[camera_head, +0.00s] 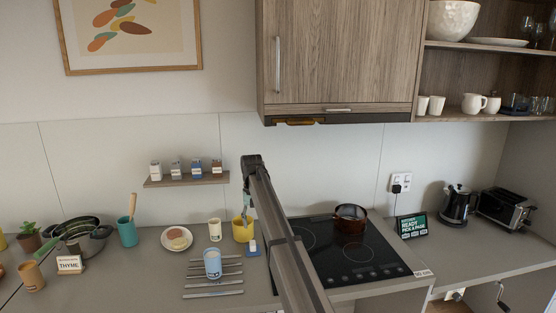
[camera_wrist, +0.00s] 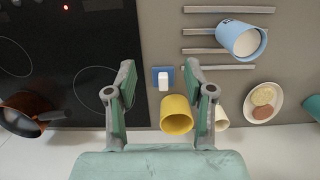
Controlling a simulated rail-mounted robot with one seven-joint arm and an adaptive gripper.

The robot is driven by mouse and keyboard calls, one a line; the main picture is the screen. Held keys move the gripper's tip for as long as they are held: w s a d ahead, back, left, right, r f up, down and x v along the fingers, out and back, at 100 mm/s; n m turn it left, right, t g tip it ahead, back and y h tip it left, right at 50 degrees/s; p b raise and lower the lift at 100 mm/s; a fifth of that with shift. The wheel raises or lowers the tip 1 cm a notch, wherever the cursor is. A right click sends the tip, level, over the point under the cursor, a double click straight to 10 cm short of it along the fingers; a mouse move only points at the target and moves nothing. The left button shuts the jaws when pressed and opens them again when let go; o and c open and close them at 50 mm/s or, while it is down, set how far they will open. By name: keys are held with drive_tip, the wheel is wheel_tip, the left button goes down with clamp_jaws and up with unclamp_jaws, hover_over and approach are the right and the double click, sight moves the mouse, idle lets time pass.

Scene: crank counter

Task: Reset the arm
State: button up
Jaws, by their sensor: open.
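My gripper (camera_wrist: 160,70) is open in the wrist view, with its two green fingers spread wide and nothing held between them. A small white and blue item (camera_wrist: 163,80) lies on the counter in line with the gap. A yellow mug (camera_wrist: 176,118) stands just behind it, nearer the wall. In the head view my gripper (camera_head: 246,205) hangs down from the raised end of my arm, above the yellow mug (camera_head: 238,232). The white and blue item (camera_head: 253,246) is beside the mug. My arm hides part of the counter and the hob's left edge.
A light blue cup (camera_head: 212,264) stands among several metal bars left of my arm. A cream cup (camera_head: 215,230), a plate of food (camera_head: 177,239) and a wall shelf (camera_head: 188,181) are close by. Right are a black hob (camera_head: 362,262) with a brown pot (camera_head: 350,219) and a cupboard overhead (camera_head: 340,55).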

drive_tip(key=s+d+f, duration=0.7)
drive_tip(key=s+f, duration=0.1)
drive_tip(key=f, duration=0.2)
drive_tip(key=s+d+f, duration=0.7)
drive_tip(key=f, duration=0.4)
drive_tip(key=s+d+f+m, duration=0.1)
drive_tip(key=s+d+f, duration=0.3)
drive_tip(key=s, duration=0.4)
drive_tip(key=s+d+f+t, duration=0.1)
drive_tip(key=s+d+f, duration=0.3)
drive_tip(key=s, duration=0.5)
drive_tip(key=s+d+f+m, duration=0.1)
drive_tip(key=s+d+f, duration=0.3)
drive_tip(key=s, duration=0.4)
drive_tip(key=s+f+g+b, duration=0.6)
drive_tip(key=s+f+b, duration=0.4)
drive_tip(key=s+f, duration=1.9)
drive_tip(key=shift+s, duration=0.4)
drive_tip(key=shift+a, duration=0.1)
drive_tip(key=o, duration=0.5)
